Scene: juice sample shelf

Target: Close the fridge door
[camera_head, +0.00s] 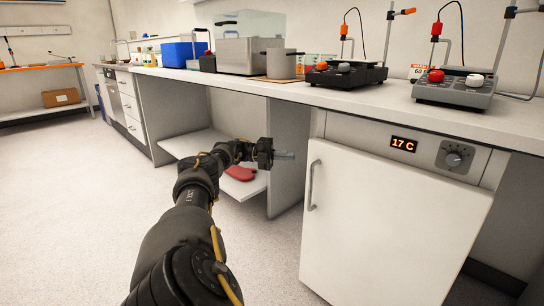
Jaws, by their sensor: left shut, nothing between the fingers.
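The white fridge door (385,225) is at the right, below the counter. My left gripper (285,155) is shut and empty, to the left of the door's upper left corner and apart from the handle in the picture. My right gripper is out of view.
The counter (390,110) runs above the fridge with two hotplate stirrers (345,76) and a steel pot (281,64) on it. A red object (240,173) lies on the low shelf (195,144) behind my left arm. The floor (75,210) at the left is clear.

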